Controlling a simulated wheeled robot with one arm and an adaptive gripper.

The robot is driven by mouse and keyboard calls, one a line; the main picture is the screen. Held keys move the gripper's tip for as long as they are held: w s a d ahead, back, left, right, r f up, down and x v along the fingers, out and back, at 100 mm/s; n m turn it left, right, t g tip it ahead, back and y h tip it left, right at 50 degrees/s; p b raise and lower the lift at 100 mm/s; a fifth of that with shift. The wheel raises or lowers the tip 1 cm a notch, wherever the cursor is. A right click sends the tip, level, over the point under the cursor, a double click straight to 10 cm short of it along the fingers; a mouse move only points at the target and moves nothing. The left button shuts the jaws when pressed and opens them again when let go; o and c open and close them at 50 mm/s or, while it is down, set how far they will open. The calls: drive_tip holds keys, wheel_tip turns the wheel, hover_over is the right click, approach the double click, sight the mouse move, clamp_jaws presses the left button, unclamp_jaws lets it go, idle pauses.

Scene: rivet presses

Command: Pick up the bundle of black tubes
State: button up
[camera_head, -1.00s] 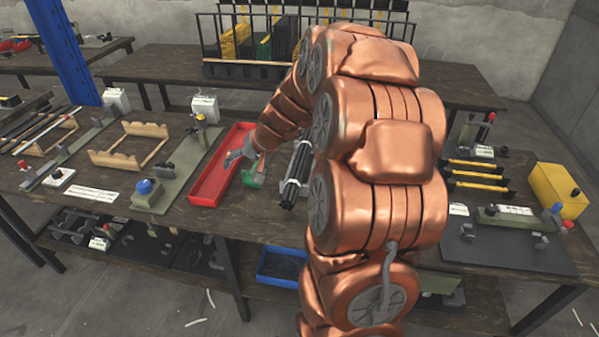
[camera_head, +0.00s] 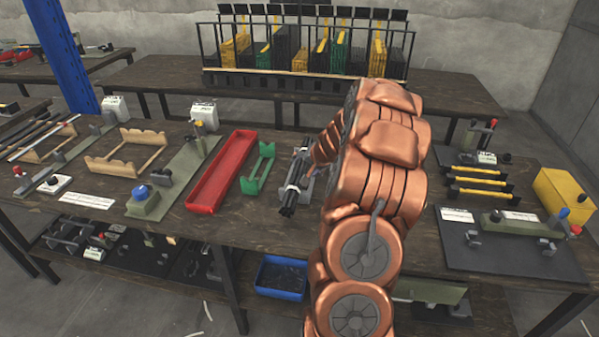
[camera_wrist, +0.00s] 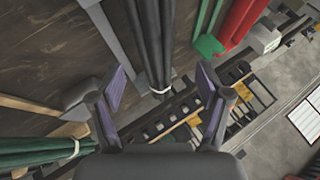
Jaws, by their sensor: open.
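The bundle of black tubes (camera_head: 292,192) lies on a grey holder on the front table, right of the green holder (camera_head: 258,168). Its near ends point to the front, and my arm hides part of its far side. In the wrist view, the bundle (camera_wrist: 153,40) runs down from the top edge, with a white band around it. My gripper (camera_wrist: 163,76) is open, with one finger on each side of the bundle's line. I cannot tell how far above the tubes the fingers are. My gripper is hidden behind my arm in the head view.
The long red tray (camera_head: 222,170) lies left of the green holder. A wooden holder (camera_head: 128,150) and green fixtures stand farther left. Yellow tubes (camera_head: 478,182) and a yellow box (camera_head: 565,192) are at the right. A rack (camera_head: 309,74) stands on the back table.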

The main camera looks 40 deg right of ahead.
sight(302, 169)
drive_tip(key=shift+p+x, duration=0.6)
drive_tip(key=shift+x, duration=2)
drive_tip(key=shift+s+d+f, duration=0.1)
drive_tip(key=shift+s+d, duration=0.05)
drive_tip(key=shift+d, duration=0.05)
clamp_jaws()
